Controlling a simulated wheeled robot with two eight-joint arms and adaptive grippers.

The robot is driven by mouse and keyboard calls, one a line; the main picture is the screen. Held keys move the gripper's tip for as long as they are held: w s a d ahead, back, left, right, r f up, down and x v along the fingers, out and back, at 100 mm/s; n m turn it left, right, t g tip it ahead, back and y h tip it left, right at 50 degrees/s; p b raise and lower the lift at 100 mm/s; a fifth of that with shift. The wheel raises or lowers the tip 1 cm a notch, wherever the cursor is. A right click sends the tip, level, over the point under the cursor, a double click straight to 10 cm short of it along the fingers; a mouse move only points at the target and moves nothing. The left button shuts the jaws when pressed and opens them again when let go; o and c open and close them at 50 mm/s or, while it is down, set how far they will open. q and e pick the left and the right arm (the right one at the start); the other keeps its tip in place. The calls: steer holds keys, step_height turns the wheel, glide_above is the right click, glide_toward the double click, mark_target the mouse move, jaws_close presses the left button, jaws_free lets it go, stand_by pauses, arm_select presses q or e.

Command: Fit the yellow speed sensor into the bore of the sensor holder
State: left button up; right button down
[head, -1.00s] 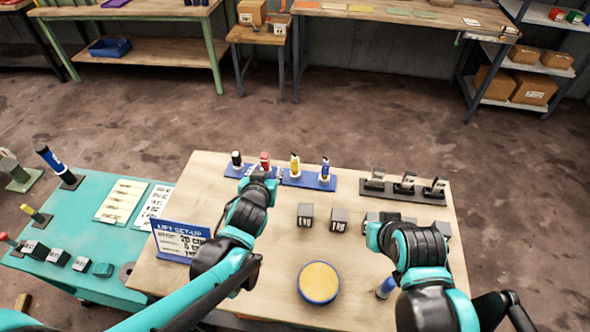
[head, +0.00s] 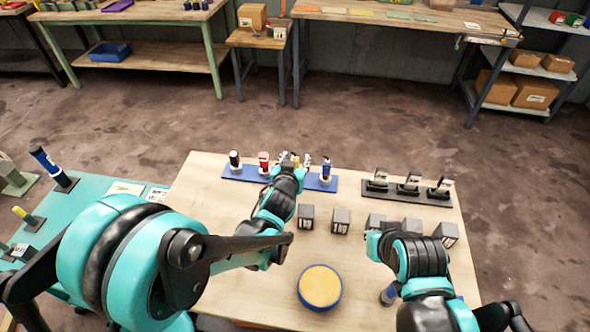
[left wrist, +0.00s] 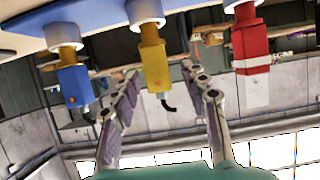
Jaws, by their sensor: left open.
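The yellow speed sensor (left wrist: 153,62) stands in a white collar on the blue rack, between a blue and a red sensor. My left gripper (left wrist: 162,88) is open, with its fingers on either side of the yellow sensor and not visibly closed on it. In the head view the left gripper (head: 291,160) is at the rack and mostly hides the yellow sensor (head: 296,161). A dark base (head: 388,189) at the back right carries three upright dark and grey pieces; I cannot tell whether one is the sensor holder. My right fingers are not visible.
The blue rack (head: 240,174) also holds a black, a red (head: 264,160) and a blue sensor (head: 326,169). Several labelled grey blocks (head: 340,221) stand mid-table. A round yellow-topped blue pad (head: 320,287) is at the front. My right arm covers the front right.

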arm_select(q)
jaws_close()
steer(key=shift+r, duration=0.15)
